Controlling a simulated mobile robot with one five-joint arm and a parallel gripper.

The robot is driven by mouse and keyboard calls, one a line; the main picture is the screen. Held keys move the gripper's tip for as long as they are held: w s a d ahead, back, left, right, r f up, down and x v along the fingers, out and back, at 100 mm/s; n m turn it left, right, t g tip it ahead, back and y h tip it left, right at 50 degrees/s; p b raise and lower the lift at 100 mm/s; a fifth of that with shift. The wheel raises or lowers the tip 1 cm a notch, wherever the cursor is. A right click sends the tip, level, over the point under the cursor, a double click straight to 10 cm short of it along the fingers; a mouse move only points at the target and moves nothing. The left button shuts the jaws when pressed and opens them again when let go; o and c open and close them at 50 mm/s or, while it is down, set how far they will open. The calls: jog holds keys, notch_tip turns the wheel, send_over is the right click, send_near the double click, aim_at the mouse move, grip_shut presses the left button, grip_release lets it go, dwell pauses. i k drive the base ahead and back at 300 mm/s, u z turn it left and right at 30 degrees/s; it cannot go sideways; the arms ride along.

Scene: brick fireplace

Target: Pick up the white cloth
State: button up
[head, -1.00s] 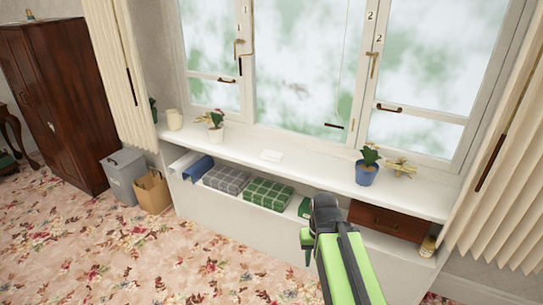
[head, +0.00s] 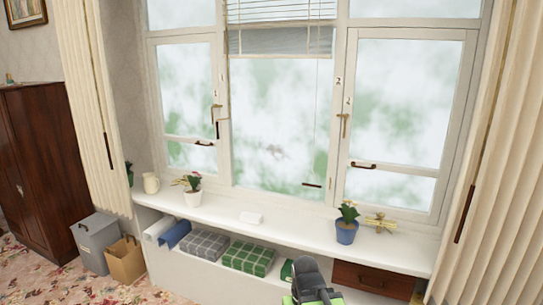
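A small folded white thing, which looks like the white cloth (head: 251,218), lies flat on the white windowsill (head: 300,231), left of the blue flower pot. My gripper (head: 309,282) is at the bottom edge of the head view, dark and green, in front of the shelf below the sill. It is lower in the picture than the cloth and to its right, apart from it. Its fingers do not show clearly, so I cannot tell whether it is open or shut.
On the sill stand a cream mug (head: 151,183), a white pot (head: 193,198), a blue pot (head: 346,232) and a brass ornament (head: 380,222). The shelf below holds a white roll (head: 158,229), a blue roll (head: 175,235), grey (head: 206,243) and green (head: 249,257) checked cloths and a wooden drawer (head: 372,278).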

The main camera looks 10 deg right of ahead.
aim_at(249, 218)
jog(key=u, duration=0.2)
jog(key=i, duration=1.05)
jog(key=u, duration=0.7)
jog(key=i, duration=1.4)
jog(key=u, duration=0.4)
jog(key=k, duration=0.85)
jog(key=u, duration=0.2)
jog(key=i, duration=0.8)
jog(key=z, duration=0.05)
